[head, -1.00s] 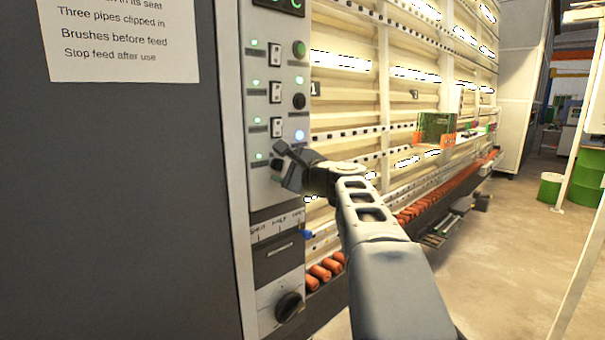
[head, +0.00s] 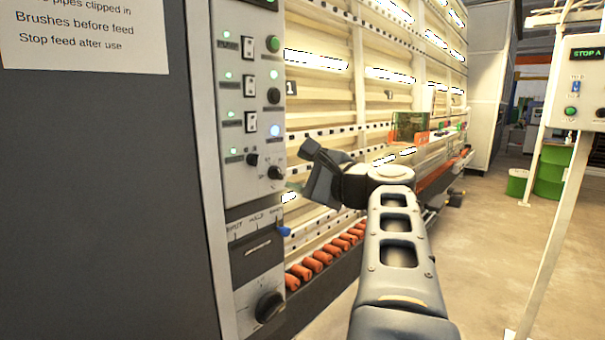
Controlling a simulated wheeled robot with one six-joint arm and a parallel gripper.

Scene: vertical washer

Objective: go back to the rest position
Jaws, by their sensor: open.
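My gripper (head: 302,168) is at the middle of the head view, in front of the washer's cream panel wall (head: 320,105). It is open and looks empty, though its fingers are partly hidden by its own body. It is apart from the control panel (head: 235,110), just right of the panel's lower black knobs (head: 274,172). My arm reaches up to it from the bottom right.
The dark cabinet (head: 100,210) with a paper notice fills the left. Orange rollers (head: 320,260) run along the washer's foot. A white post with a stop box (head: 585,90) stands at the right, near green drums (head: 550,172). Open floor (head: 490,250) lies to the right.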

